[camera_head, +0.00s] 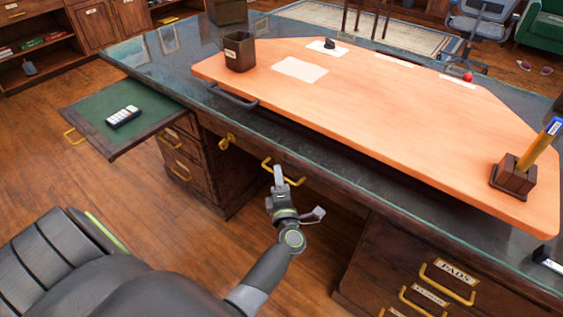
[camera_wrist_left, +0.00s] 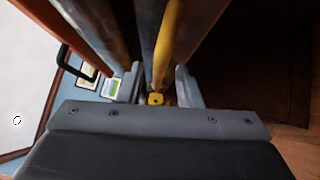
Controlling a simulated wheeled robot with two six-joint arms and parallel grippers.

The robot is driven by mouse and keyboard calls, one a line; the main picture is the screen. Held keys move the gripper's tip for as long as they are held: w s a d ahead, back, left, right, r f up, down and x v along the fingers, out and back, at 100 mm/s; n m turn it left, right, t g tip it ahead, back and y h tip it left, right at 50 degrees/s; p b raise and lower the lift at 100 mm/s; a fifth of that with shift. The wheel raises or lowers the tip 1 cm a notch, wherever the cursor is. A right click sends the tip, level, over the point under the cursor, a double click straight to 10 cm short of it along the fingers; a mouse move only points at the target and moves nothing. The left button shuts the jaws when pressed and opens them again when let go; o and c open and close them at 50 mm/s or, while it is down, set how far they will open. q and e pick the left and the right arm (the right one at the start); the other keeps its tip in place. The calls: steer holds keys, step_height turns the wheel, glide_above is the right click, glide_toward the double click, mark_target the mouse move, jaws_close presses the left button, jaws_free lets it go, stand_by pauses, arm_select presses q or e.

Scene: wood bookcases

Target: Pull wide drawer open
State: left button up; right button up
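The wide drawer (camera_head: 322,194) is the dark wood front under the middle of the desk top, and it looks closed. Its brass handle (camera_head: 267,166) shows in the head view, partly hidden by my left gripper (camera_head: 279,178). In the left wrist view the yellow handle (camera_wrist_left: 168,40) runs between the two grey fingers of the gripper (camera_wrist_left: 158,88). The fingers stand apart on either side of the handle, with a gap visible; contact cannot be told. My right gripper is not in view.
A green pull-out tray (camera_head: 90,112) with a white-keyed device (camera_head: 123,116) extends at the left. Side drawers (camera_head: 188,160) stand left, labelled drawers (camera_head: 440,285) right. An orange desk pad (camera_head: 380,110) carries a pen holder (camera_head: 514,174) and a dark cup (camera_head: 240,52).

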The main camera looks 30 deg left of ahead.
arm_select(q)
steer(key=shift+w+a+r, duration=0.15)
steer(key=shift+w+a, duration=0.25)
jaws_close()
